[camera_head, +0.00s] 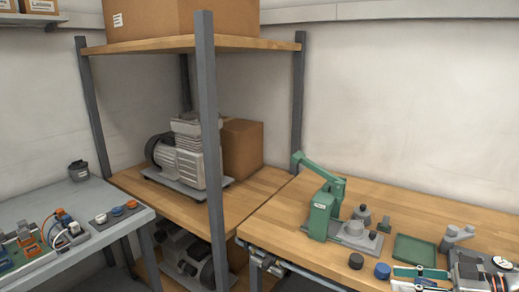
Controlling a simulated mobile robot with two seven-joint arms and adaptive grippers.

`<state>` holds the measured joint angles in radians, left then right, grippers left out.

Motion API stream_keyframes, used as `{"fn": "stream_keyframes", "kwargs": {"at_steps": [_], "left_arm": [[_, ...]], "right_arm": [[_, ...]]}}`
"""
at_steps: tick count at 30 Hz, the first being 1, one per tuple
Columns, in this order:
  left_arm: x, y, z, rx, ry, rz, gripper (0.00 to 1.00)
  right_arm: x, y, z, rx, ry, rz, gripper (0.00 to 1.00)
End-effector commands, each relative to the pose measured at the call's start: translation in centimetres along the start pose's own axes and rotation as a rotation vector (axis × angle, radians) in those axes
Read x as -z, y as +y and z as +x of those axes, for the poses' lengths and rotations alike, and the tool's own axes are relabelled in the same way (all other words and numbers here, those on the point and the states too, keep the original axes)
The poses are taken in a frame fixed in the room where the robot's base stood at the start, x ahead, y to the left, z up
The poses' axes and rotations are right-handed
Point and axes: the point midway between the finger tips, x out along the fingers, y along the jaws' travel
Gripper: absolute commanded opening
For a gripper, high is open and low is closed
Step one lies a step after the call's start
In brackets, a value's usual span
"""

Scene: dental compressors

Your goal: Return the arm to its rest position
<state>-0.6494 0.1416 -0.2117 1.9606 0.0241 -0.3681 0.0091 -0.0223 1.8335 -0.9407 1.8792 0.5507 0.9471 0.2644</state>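My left gripper is not in view. A grey compressor (185,155) stands on the middle shelf of the rack, and another compressor (187,258) sits on the shelf below.
A green press (322,205) stands on the right bench, with a green tray (415,250), a black cap (356,261) and a blue cap (382,271) nearby. A rack post (209,140) rises in front. A grey table (90,195) at left holds a black cup (78,171) and small parts.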

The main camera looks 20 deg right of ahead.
Motion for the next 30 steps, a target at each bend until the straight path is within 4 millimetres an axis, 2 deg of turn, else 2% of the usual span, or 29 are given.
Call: {"fn": "stream_keyframes", "kwargs": {"at_steps": [8,14,21,24,30], "left_arm": [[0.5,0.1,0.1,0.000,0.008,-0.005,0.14],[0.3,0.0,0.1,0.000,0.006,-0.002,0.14],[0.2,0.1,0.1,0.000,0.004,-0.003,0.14],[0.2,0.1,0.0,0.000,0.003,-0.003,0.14],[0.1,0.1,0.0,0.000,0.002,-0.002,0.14]], "right_arm": [[-3.1,-5.7,6.2,0.070,0.173,0.192,0.32],[-3.9,-11.8,12.1,0.134,0.335,0.372,0.32],[-2.2,-19.5,18.4,0.212,0.530,0.587,0.32],[-0.9,-22.3,20.5,0.241,0.602,0.667,0.32],[1.8,-26.4,23.2,0.284,0.709,0.785,0.32]]}}
